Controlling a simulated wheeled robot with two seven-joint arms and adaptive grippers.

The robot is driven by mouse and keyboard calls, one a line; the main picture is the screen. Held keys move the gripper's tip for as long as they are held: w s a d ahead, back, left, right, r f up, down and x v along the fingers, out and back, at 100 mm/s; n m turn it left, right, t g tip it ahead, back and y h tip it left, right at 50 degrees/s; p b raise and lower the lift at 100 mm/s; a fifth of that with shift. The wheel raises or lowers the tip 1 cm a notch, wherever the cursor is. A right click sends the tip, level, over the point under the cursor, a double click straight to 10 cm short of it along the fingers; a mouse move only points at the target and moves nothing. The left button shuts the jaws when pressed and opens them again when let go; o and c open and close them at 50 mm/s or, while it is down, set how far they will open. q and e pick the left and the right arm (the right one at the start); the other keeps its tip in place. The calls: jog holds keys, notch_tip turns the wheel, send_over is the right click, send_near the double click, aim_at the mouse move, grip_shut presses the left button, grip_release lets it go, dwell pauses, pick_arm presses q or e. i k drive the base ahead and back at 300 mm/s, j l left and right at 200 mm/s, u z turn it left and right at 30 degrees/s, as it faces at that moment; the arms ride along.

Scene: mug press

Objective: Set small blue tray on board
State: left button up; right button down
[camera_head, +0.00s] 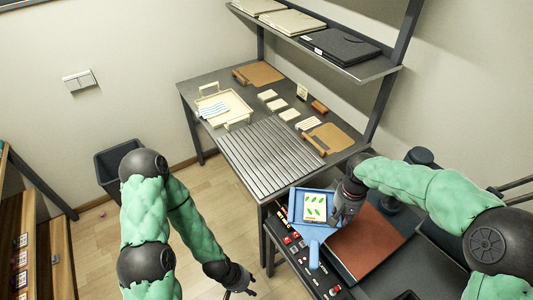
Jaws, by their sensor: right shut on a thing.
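The small blue tray (296,217) has a raised rim and a blue handle (316,252) pointing down in the picture. A white card with green leaf shapes (314,207) lies in it. My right gripper (342,212) is shut on the tray's right side and holds it over the front of the press machine; the exact height is hard to tell. A grey slatted board (268,150) lies on the front of the dark table, and a flat red-brown board (375,240) lies right of the tray. My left gripper (240,291) is low at the bottom edge, empty, with fingers apart.
A cream basket (222,108), several small pale blocks (279,104) and brown clipboards (334,140) stand on the table (189,87). A shelf (310,45) with folders hangs above it. A control panel (300,258) with red buttons lies below the tray. A dark bin (108,165) stands left.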

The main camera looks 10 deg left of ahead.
aim_at(271, 150)
jog(key=i+j+z, duration=0.1)
jog(key=z, duration=0.5)
jog(key=i+j+z, duration=0.2)
jog(key=j, duration=0.3)
jog(key=i+j+z, duration=0.2)
jog(key=j, duration=0.3)
jog(key=j+z, duration=0.15)
jog(key=j, duration=0.4)
jog(key=i+j, duration=0.1)
jog(key=j, duration=0.55)
jog(key=i+j, duration=0.1)
jog(key=j, duration=0.55)
jog(key=i+j+z, duration=0.1)
jog(key=j, duration=1.2)
jog(key=i, duration=0.05)
